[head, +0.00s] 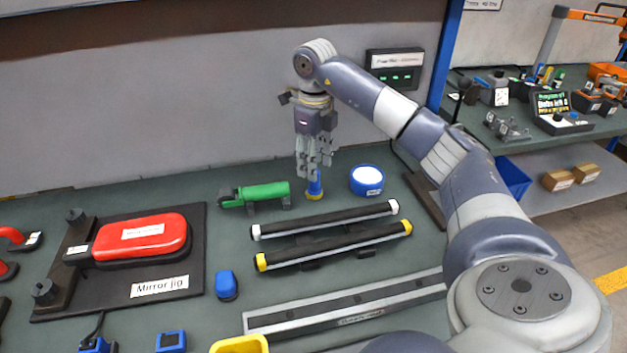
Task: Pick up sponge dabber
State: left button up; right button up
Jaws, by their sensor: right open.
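The sponge dabber appears to be the small upright piece with a blue handle and yellow foot (314,188) on the green bench, near the back. My right gripper (314,172) points straight down at it, open, with its fingers around or just in front of the top of the handle. The fingers hide the upper part of the handle, and I cannot tell whether they touch it. My left gripper is not in view.
A green tool (262,193) lies close left of the dabber, and a round blue tub (367,181) stands close right. Two dark bars (330,220) lie in front. A mirror jig (185,270) with a red mirror housing (142,238) is at left.

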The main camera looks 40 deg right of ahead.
aim_at(314, 183)
jog(key=shift+w+f, duration=0.1)
jog(key=shift+f, duration=0.6)
notch_tip(314, 183, down, 4)
jog(key=shift+r+p, duration=0.25)
jog(key=shift+p, duration=0.2)
jog(key=shift+f, duration=0.3)
jog(key=shift+c, duration=0.6)
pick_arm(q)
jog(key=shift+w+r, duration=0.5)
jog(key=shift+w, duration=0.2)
pick_arm(e)
grip_shut()
